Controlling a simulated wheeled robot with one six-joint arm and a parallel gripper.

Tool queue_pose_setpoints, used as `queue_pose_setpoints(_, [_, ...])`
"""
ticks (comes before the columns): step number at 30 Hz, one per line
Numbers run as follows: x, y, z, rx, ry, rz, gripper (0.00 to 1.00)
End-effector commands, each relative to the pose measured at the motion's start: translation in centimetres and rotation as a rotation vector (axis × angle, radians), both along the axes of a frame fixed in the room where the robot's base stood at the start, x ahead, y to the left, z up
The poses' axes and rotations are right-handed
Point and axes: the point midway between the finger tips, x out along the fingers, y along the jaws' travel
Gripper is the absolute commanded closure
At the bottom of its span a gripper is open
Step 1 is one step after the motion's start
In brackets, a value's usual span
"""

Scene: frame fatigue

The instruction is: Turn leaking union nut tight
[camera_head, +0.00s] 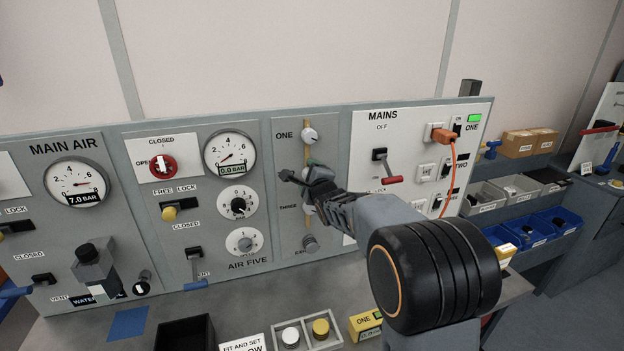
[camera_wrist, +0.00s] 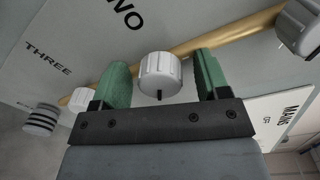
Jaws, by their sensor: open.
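A brass pipe (camera_head: 307,158) runs down a grey panel with several round nuts on it. In the wrist view, the light grey nut by the label TWO (camera_wrist: 160,74) lies between the two green fingers of my gripper (camera_wrist: 162,62). A gap shows on each side of it, and I cannot tell how deep it sits. In the head view my gripper (camera_head: 306,176) is in front of the pipe and hides this nut. Nut ONE (camera_head: 309,135) is above it and also shows in the wrist view (camera_wrist: 301,28). Nut THREE (camera_wrist: 81,99) is on the other side. No leak is visible.
A dark knurled fitting (camera_head: 310,243) is at the pipe's lower end. The AIR FIVE panel with its gauge (camera_head: 230,153) and dials is left. The MAINS panel with a red-handled lever (camera_head: 386,166) and orange plug (camera_head: 440,135) is right. A sectioned tray (camera_head: 325,341) stands below.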

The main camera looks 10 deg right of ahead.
Motion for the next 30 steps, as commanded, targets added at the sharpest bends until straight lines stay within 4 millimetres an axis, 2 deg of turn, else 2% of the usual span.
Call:
queue_pose_setpoints(5, [-1.7,-0.2,0.0,0.0,-0.001,0.0,0.31])
queue_pose_setpoints(15, [-8.5,-0.7,0.3,-0.001,-0.003,-0.001,0.31])
queue_pose_setpoints(21, [-11.6,-0.9,0.6,-0.001,-0.003,-0.001,0.31])
queue_pose_setpoints(30, [-13.6,-1.1,0.6,0.0,0.0,-0.001,0.31])
